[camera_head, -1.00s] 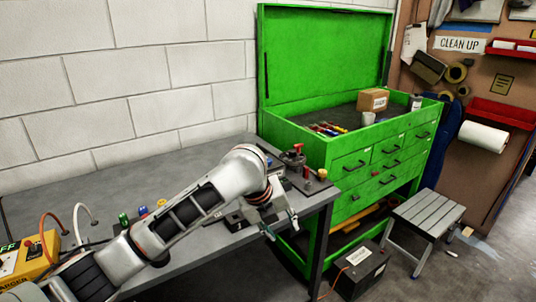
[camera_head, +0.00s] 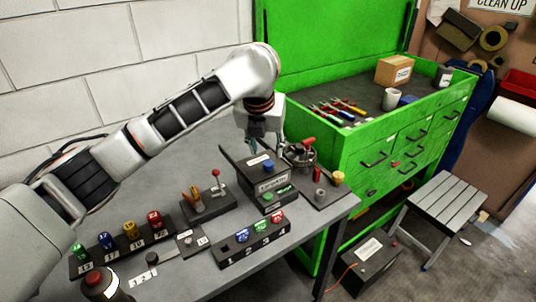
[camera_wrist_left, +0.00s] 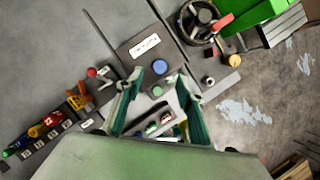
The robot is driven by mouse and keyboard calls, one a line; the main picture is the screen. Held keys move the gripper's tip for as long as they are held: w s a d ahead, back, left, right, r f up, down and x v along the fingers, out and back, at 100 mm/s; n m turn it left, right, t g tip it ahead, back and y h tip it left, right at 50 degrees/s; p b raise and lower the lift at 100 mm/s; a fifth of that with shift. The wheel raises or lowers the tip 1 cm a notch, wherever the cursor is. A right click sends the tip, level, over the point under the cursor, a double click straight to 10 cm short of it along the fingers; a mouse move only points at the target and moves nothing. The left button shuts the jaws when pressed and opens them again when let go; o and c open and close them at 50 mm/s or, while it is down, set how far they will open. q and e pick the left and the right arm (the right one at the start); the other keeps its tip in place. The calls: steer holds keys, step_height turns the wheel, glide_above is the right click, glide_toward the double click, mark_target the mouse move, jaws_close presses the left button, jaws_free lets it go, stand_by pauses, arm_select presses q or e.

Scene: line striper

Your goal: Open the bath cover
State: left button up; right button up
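A dark box with a white label (camera_head: 273,183) stands near the bench's right end, with a blue knob (camera_head: 268,166) and a green knob beside the label. A dark flat panel (camera_head: 236,164) lies at its upper left; I cannot tell for sure which part is the bath cover. My left gripper (camera_head: 266,146) hangs above and behind this box, fingers pointing down. In the left wrist view, its two teal fingers (camera_wrist_left: 160,88) are spread with nothing between them, and the blue knob (camera_wrist_left: 160,67) shows near the fingertips. Contact is not visible. My right gripper is not in view.
In front are a numbered rack (camera_head: 250,247), a red-topped lever (camera_head: 215,187) and a rack of coloured knobs (camera_head: 122,241). A green tool chest (camera_head: 350,155) stands behind, right of the bench.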

mark_target(268, 163)
arm_select(q)
steer(key=x, duration=0.6)
steer(key=shift+f, duration=0.45)
steer(key=shift+w, duration=0.1)
jaws_close()
steer(key=w+a, duration=0.5)
steer(key=w, duration=0.3)
steer(key=shift+a, duration=0.2)
jaws_free()
steer(key=shift+w, duration=0.1)
